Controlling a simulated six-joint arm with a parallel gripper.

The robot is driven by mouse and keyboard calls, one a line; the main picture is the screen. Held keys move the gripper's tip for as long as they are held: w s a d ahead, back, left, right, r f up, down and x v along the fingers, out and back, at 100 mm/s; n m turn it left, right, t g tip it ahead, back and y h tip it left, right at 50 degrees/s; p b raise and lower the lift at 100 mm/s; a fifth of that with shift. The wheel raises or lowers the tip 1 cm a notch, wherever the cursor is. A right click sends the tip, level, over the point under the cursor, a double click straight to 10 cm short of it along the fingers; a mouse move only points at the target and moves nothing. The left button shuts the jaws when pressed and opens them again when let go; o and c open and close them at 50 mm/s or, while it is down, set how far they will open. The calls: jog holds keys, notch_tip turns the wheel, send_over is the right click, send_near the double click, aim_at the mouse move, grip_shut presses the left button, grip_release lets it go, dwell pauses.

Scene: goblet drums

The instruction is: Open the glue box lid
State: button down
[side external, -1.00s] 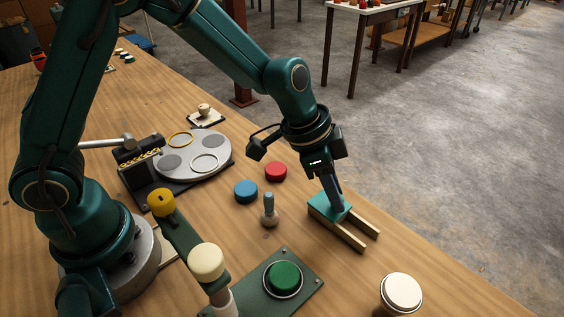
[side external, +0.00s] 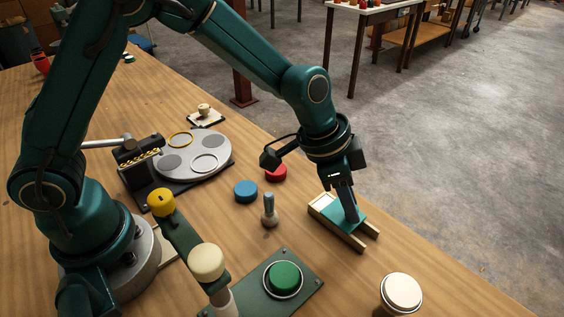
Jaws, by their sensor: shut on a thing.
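The glue box (side external: 322,201) is a small pale wooden box with two rails that reach toward the lower right. It stands on the table near the right edge. Its teal lid (side external: 343,217) lies on the rails, and part of the box's top at the upper left is uncovered. My gripper (side external: 352,219) points down at the lid and is shut at its middle. The fingers hide what they grip, likely a handle on the lid.
A red disc (side external: 277,173), a blue disc (side external: 246,191) and a small grey-blue peg (side external: 269,209) stand left of the box. A green button (side external: 283,279) on a plate and a white-topped knob (side external: 401,292) are nearer. A grey turntable (side external: 195,155) is farther left.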

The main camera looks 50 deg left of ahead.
aim_at(348, 229)
jog(key=shift+d, duration=1.55)
jog(key=c, duration=0.7)
grip_release()
jog(key=shift+v, duration=2.6)
